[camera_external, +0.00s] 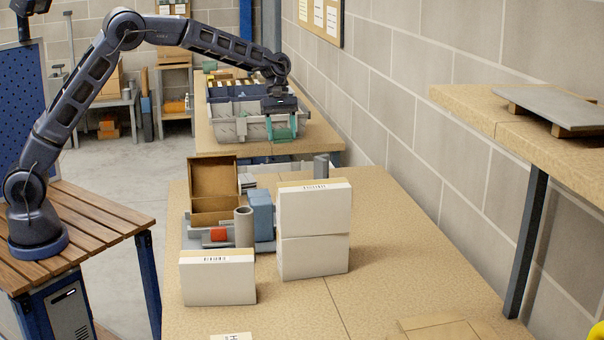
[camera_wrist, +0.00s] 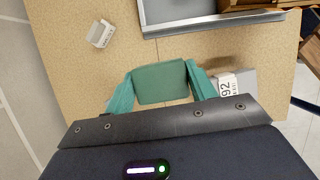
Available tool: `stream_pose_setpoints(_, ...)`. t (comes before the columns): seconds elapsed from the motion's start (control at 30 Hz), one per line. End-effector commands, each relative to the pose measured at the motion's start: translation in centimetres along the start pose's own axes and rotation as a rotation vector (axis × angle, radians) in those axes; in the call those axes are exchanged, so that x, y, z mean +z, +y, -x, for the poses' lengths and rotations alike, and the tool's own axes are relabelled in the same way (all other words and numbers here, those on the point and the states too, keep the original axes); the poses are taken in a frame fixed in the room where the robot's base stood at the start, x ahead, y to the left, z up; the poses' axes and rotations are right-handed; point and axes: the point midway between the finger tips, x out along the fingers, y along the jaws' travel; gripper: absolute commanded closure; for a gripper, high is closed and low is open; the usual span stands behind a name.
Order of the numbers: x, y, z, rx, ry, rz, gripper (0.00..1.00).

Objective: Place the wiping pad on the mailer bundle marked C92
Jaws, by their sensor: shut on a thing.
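My gripper (camera_external: 283,128) is at the far table in the external view, in front of grey bins. In the wrist view, its teal fingers (camera_wrist: 161,86) are shut on a green wiping pad (camera_wrist: 160,83), with one finger at each side. The pad also shows between the fingers in the external view (camera_external: 283,134). A grey mailer bundle (camera_wrist: 247,82) lies on the table just right of the right finger in the wrist view. Its white label (camera_wrist: 228,86) reads "92"; the rest is hidden. The pad is left of the bundle in the picture; the height between them is unclear.
A grey tray (camera_wrist: 215,26) lies beyond the pad in the wrist view. A small white block (camera_wrist: 101,33) sits at upper left, with bare tabletop around it. In the external view, white boxes (camera_external: 313,209) and an open brown carton (camera_external: 214,181) stand on the nearer table.

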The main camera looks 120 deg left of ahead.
Motion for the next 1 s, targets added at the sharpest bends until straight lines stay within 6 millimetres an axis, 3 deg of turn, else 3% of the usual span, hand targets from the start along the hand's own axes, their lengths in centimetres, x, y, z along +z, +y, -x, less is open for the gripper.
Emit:
stream_pose_setpoints(0.17,-1.4,-2.4,2.2,-0.001,0.004,-0.007,0.67)
stream_pose_setpoints(0.5,-5.9,-11.4,7.1,-0.019,0.004,-0.045,0.67)
stream_pose_setpoints(0.63,-6.8,-13.8,8.1,-0.023,0.002,-0.056,0.67)
stream_pose_setpoints(0.83,-7.6,-15.2,7.7,-0.028,-0.001,-0.063,0.67)
stream_pose_setpoints(1.0,-8.9,-15.3,4.8,-0.030,-0.002,-0.060,0.67)
